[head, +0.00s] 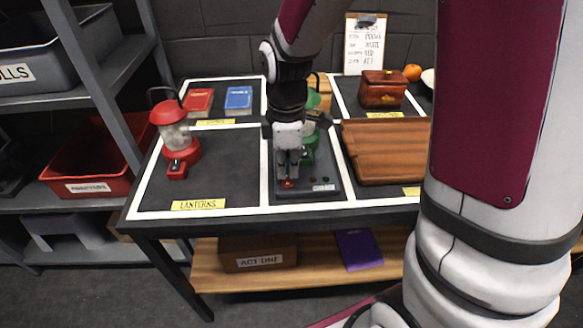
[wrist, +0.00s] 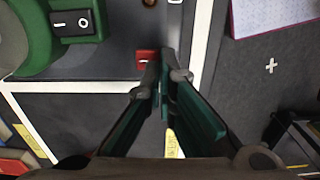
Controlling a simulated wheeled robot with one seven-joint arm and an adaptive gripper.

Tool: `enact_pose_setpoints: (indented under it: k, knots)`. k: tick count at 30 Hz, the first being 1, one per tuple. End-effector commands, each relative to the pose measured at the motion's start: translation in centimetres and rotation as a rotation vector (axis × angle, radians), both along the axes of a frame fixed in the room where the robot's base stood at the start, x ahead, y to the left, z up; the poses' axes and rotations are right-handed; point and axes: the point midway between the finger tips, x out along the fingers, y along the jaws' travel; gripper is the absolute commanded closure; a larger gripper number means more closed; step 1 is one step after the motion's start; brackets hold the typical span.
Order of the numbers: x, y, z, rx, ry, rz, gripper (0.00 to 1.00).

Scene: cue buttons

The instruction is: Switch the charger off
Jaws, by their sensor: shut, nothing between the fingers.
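The charger appears to be the dark flat panel (head: 335,168) at the table's front middle, with a small label and small lights. A red switch (head: 287,184) sits at its front; in the wrist view the red switch (wrist: 145,60) has a white mark. The green lantern (head: 308,150) stands on the panel, partly hidden behind my gripper. Its base carries a black rocker switch (wrist: 76,23) marked with a line and a circle. My gripper (head: 288,177) is shut and empty, pointing down at the red switch. In the wrist view its fingertips (wrist: 166,72) overlap the switch's right edge; contact cannot be told.
A red lantern (head: 175,135) stands on the left of the table (head: 225,175). A wooden board (head: 385,150) lies right of the panel, with a brown box (head: 382,88) behind. Red and blue books (head: 238,98) lie at the back left. A clipboard (head: 364,45) stands at the back.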

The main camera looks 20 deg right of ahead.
Motion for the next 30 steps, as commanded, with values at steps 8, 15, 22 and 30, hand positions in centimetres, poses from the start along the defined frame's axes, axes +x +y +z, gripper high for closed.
enact_pose_setpoints:
  k: [8, 15, 22, 30]
  knots:
    - [0.0, 0.7, 5.2, 0.0, -0.006, 0.001, 1.0]
    - [0.0, 0.8, 9.7, 0.0, -0.004, 0.002, 1.0]
    - [0.0, 0.8, 11.7, 0.001, -0.001, 0.001, 1.0]
    - [0.0, 0.7, 11.9, 0.0, 0.0, 0.001, 1.0]
